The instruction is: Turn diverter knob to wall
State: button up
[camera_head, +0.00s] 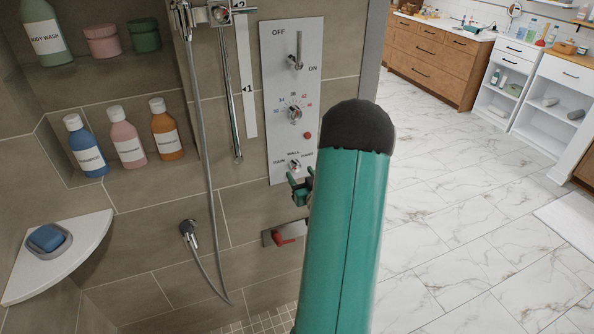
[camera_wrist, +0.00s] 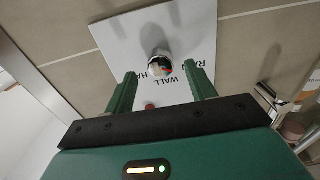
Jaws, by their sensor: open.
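The diverter knob (camera_head: 294,165) is a small round chrome knob at the bottom of the white control panel (camera_head: 281,140), with RAIN, WALL and HAND printed around it. I cannot tell which label it points to. In the wrist view the knob (camera_wrist: 160,64) stands out from the panel (camera_wrist: 128,38), with the lettering appearing turned. My gripper (camera_head: 299,181) is open just below and in front of the knob. In the wrist view its two green fingers (camera_wrist: 159,75) lie either side of the knob, with gaps and no visible contact. My green arm hides part of the gripper in the head view.
Above the knob on the panel are a temperature dial (camera_head: 294,113) and an OFF/ON lever (camera_head: 299,50). A shower hose (camera_head: 205,150) hangs at left. A red-handled fitting (camera_head: 284,239) is below. A corner shelf (camera_head: 75,262) holds a blue soap. Open floor (camera_head: 470,220) lies right.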

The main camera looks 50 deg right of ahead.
aim_at(297, 169)
jog(key=shift+x, duration=1.6)
jog(key=c, duration=1)
jog(key=m, duration=0.5)
jog(key=shift+m, duration=0.3)
jog(key=m, duration=0.6)
